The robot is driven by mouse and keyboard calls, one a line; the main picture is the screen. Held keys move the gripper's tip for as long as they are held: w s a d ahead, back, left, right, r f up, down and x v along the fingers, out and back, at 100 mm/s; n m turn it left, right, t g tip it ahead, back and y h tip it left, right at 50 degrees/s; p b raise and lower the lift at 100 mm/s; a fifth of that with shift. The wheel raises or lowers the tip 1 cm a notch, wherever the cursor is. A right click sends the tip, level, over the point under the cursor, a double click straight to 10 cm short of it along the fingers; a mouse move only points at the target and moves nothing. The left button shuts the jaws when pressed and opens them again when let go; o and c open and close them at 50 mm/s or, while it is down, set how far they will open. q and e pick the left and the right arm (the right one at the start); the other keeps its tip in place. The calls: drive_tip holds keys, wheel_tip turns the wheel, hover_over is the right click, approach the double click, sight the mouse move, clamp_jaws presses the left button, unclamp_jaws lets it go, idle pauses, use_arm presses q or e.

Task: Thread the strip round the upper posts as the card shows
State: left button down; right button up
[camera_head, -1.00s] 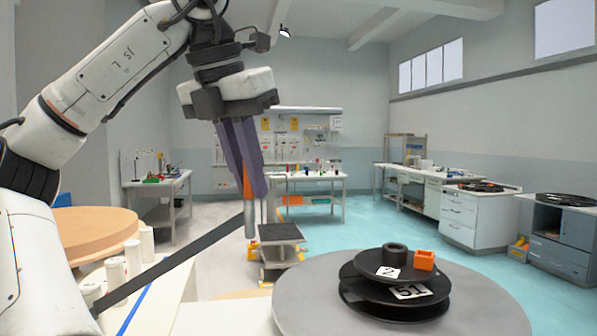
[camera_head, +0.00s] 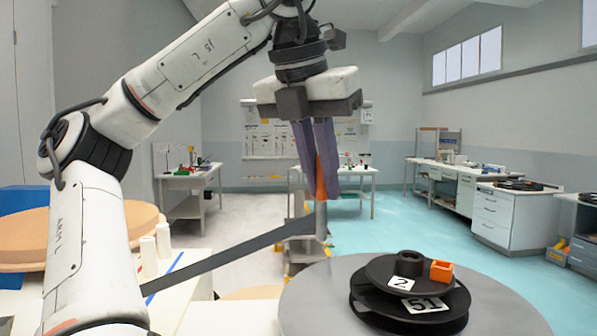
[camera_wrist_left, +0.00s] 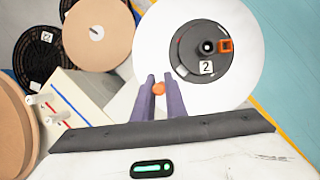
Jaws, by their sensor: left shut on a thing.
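The orange piece also shows between the fingertips in the left wrist view (camera_wrist_left: 158,88). White posts (camera_head: 163,240) stand on the white table; posts also show in the left wrist view (camera_wrist_left: 50,118). The strip's far end is hidden behind my arm. I cannot make out the card. My right gripper is not in view.
A stack of black reels (camera_head: 375,305) with labels "2" and "51" and an orange square piece (camera_head: 441,271) sits on a grey round plate (camera_head: 310,305), right of the strip. A tan disc (camera_head: 140,220) lies left. Benches stand farther back.

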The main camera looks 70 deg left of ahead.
use_arm(q)
drive_tip(key=w+d+p, duration=0.2)
drive_tip(key=w+d, duration=0.2)
drive_tip(key=w, duration=0.3)
drive_tip(key=w+d+p, duration=0.3)
drive_tip(key=w+d, duration=0.1)
drive_tip(key=w, duration=0.4)
drive_tip(key=shift+d, duration=0.4)
drive_tip(key=shift+w+f, duration=0.1)
drive_tip(key=shift+f, duration=0.2)
drive_tip(key=shift+f+b, duration=1.85)
drive_tip(key=shift+f, duration=0.05)
drive_tip(key=c, duration=1.7)
unclamp_jaws()
